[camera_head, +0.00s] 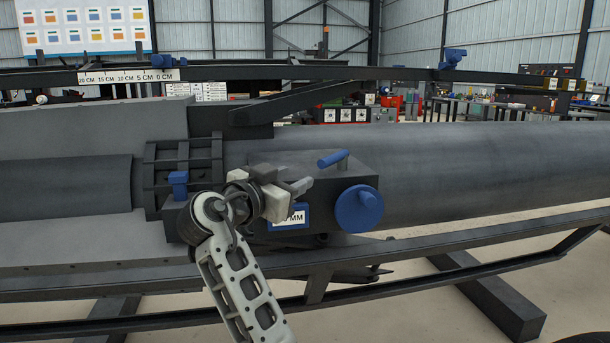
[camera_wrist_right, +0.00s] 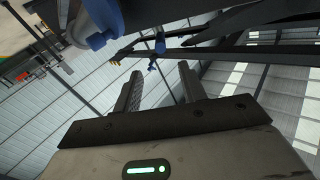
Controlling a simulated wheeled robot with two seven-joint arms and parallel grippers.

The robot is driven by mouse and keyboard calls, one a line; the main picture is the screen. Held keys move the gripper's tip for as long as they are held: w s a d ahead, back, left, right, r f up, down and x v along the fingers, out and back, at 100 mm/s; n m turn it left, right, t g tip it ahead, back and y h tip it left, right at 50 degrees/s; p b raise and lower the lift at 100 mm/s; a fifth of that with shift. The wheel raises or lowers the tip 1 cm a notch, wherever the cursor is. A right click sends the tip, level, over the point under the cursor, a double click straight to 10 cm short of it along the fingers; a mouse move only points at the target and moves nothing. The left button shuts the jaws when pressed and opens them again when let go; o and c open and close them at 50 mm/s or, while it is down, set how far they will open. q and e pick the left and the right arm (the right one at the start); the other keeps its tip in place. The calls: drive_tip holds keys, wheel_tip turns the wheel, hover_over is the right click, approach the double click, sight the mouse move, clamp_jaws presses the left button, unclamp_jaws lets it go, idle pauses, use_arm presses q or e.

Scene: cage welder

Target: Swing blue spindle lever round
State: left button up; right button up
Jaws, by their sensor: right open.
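A blue lever handle (camera_head: 333,158) sits on a short grey post on top of the dark housing (camera_head: 340,185). A round blue knob (camera_head: 358,208) is on the housing's front right. A smaller blue lever (camera_head: 178,184) stands at the housing's left end. I cannot tell for sure which is the spindle lever. My right gripper (camera_head: 300,188) is in front of the housing, left of and slightly below the blue handle, apart from it. In the right wrist view its fingers (camera_wrist_right: 158,85) are open with nothing between them; a blue part (camera_wrist_right: 100,40) shows at upper left. My left gripper is out of view.
A white and blue label (camera_head: 290,218) is partly hidden by my right gripper. A long grey cylinder (camera_head: 480,170) runs right behind the housing. A dark rail (camera_head: 430,250) crosses in front and below. A scale strip (camera_head: 125,77) and a beam lie above.

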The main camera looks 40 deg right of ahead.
drive_tip(key=shift+s+a, duration=0.15)
drive_tip(key=shift+a, duration=0.45)
